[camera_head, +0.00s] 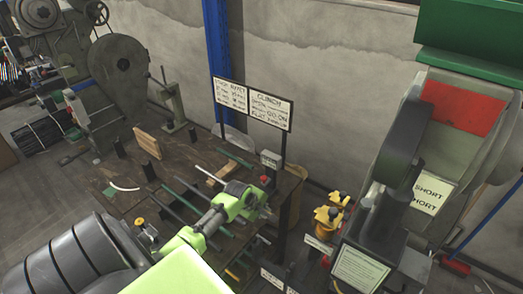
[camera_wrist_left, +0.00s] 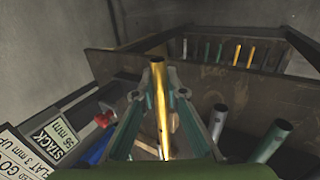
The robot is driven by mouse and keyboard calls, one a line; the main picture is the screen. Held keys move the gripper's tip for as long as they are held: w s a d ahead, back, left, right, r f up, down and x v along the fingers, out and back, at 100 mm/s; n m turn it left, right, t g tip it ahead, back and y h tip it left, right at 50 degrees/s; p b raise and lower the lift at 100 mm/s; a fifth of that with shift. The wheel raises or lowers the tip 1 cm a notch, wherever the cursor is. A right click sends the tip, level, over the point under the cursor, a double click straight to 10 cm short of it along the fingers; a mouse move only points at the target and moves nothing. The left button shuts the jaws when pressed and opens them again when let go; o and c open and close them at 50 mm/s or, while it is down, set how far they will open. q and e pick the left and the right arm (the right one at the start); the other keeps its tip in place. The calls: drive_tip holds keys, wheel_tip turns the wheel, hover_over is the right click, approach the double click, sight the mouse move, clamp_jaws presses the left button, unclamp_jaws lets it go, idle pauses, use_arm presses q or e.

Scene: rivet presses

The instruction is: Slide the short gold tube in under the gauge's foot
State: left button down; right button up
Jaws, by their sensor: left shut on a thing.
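My left gripper (camera_head: 262,200) reaches over the right part of the dark workbench in the head view. In the left wrist view, the gripper (camera_wrist_left: 158,97) is shut on a gold tube (camera_wrist_left: 157,72), which stands lengthwise between the teal fingers. The tube's far end sticks out past the fingertips. The tube cannot be made out in the head view. A grey-green upright stand (camera_head: 173,103) at the bench's back edge may be the gauge; its foot is not clear. My right gripper is not in view.
The workbench (camera_head: 95,180) carries a wooden block (camera_head: 147,143), a white curved strip (camera_head: 124,187) and several green rods. A rack (camera_wrist_left: 270,75) of green and gold tubes shows in the wrist view. Signs (camera_head: 252,103) stand behind the bench. Yellow parts (camera_head: 328,216) and a machine are at right.

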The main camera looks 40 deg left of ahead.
use_arm(q)
drive_tip(key=w+a+f+b, duration=0.1)
drive_tip(key=w+b, duration=0.4)
drive_tip(key=w, duration=0.5)
drive_tip(key=shift+w+a, duration=0.15)
drive_tip(key=shift+w, duration=0.05)
drive_tip(key=shift+f+b, duration=0.1)
drive_tip(key=shift+b, duration=0.2)
drive_tip(key=shift+f, duration=0.3)
drive_tip(key=c, duration=2)
unclamp_jaws()
